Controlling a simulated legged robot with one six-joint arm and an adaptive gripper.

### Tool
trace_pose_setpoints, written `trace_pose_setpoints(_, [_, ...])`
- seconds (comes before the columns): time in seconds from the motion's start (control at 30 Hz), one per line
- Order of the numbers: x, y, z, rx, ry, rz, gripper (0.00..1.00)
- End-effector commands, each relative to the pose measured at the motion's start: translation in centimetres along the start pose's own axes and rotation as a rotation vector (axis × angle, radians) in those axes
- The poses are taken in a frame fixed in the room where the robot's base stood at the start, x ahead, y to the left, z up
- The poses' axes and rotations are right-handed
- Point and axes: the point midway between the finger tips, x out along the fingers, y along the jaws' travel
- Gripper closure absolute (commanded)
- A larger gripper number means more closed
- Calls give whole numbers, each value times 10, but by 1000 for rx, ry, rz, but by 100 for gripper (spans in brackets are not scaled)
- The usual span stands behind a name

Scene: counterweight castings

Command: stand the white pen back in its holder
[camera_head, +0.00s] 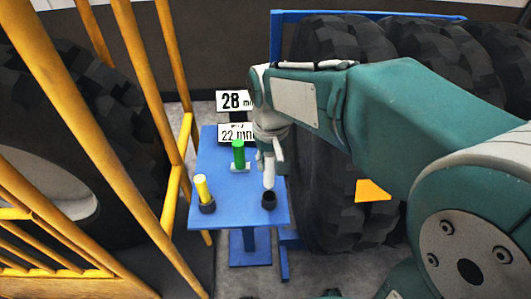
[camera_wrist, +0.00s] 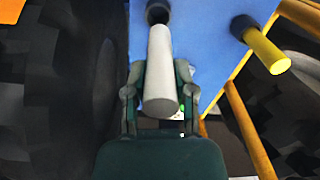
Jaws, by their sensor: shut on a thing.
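The white pen (camera_head: 268,176) is upright in my gripper (camera_head: 270,153), over the front right of the blue table. Its lower end is at or just above the mouth of a black holder (camera_head: 268,203); I cannot tell whether it has entered. In the wrist view the white pen (camera_wrist: 161,75) lies between the two fingers of my gripper (camera_wrist: 161,88), which is shut on it. The black holder (camera_wrist: 157,13) shows beyond the pen's far end, roughly in line with it and partly hidden by it.
The blue table (camera_head: 235,210) also bears a yellow pen (camera_head: 202,188) in a dark holder at left and a green pen (camera_head: 238,153) further back. Signs (camera_head: 234,101) stand behind. Yellow rails (camera_head: 160,115) run along the left; large tyres (camera_head: 335,150) stand close at right.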

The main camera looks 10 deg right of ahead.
Motion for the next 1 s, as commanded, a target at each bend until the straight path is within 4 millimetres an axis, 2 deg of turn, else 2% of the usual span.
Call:
trace_pose_setpoints(0.3, [20, -4, 0, -1, -1, 4, 94])
trace_pose_setpoints(1.0, [22, -5, 0, -2, -1, 4, 94])
